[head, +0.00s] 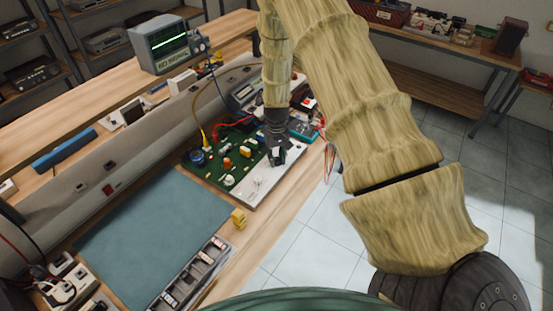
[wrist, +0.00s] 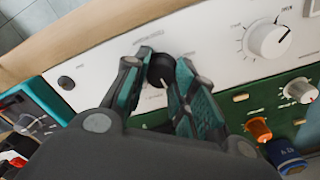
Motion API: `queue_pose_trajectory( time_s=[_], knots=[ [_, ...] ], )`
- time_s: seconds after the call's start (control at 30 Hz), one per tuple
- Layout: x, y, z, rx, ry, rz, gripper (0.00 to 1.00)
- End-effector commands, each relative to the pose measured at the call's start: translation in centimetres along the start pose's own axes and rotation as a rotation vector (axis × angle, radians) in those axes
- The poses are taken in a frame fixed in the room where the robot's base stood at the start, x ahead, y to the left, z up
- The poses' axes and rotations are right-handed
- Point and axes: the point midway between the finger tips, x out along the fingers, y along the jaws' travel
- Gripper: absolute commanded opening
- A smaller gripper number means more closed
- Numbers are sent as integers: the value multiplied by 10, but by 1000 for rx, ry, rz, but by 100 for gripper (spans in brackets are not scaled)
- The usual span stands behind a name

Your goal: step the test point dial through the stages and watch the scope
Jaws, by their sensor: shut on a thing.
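My gripper (wrist: 160,75) is shut on a black dial (wrist: 162,66) on the white front panel (wrist: 215,45) in the wrist view. One finger lies on each side of the dial, and a pale pointer line shows on it. In the head view my gripper (head: 278,155) reaches down to the panel's far part, and the dial is hidden there. The scope (head: 160,42) stands on the upper shelf at the back left. Its screen shows a flat green trace, and the label below reads "NO SIGNAL".
A green circuit board (head: 222,160) with several parts adjoins the panel. A larger white knob (wrist: 268,40) sits right of the dial in the wrist view. A blue-grey mat (head: 150,225), yellow block (head: 238,218) and parts tray (head: 190,275) lie nearer on the bench.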

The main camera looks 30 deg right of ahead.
Motion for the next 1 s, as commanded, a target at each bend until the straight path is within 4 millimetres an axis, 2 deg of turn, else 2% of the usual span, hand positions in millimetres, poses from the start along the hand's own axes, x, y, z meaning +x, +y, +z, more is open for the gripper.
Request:
queue_pose_trajectory(
  time_s=[0.5, 1.0],
  knots=[
    [0, 1, -1, 365, 3, 0, 3],
    [-1, 1, -1, 461, 4, -1, 3]
  ],
)
